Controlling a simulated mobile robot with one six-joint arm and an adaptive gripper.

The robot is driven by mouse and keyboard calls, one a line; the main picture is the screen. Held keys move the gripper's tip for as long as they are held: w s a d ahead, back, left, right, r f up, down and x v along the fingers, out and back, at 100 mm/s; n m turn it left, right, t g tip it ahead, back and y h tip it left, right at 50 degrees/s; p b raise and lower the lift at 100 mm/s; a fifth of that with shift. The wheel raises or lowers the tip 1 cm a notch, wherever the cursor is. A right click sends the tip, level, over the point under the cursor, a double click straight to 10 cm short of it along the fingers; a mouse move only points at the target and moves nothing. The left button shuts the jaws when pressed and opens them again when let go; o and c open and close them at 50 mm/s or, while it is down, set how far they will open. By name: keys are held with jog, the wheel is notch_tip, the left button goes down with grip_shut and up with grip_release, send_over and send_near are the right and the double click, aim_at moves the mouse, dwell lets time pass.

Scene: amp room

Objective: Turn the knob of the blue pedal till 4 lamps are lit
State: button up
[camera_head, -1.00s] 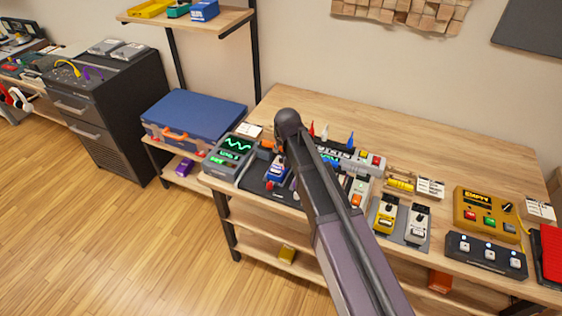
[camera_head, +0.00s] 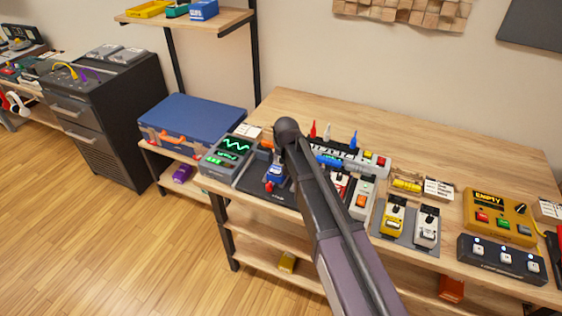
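The blue pedal (camera_head: 275,174) is small and stands on a dark board at the left part of the wooden table. My arm reaches up from the bottom of the picture, and its dark rounded joint (camera_head: 287,129) is above and behind the pedal. My gripper (camera_head: 279,158) seems to point down at the pedal's top, mostly hidden by the arm. I cannot tell whether its fingers are open, or whether they touch the knob. The knob and any lamps on the pedal are too small or covered to make out.
A grey unit with green screens (camera_head: 230,155) stands left of the blue pedal. White and red pedals, partly behind my arm, stand to its right, then a yellow pedal (camera_head: 393,217) and a yellow box (camera_head: 497,217). The table's back strip (camera_head: 430,140) is clear.

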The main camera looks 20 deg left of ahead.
jog(key=shift+w+f, duration=0.1)
jog(key=shift+f, duration=0.25)
grip_shut()
jog(key=shift+a, duration=0.25)
jog(key=shift+d, duration=0.15)
dwell(0.5)
jog(key=shift+m, duration=0.7)
jog(key=shift+m+t+h, duration=0.3)
jog(key=shift+m+h, duration=0.8)
jog(key=shift+m, duration=1.2)
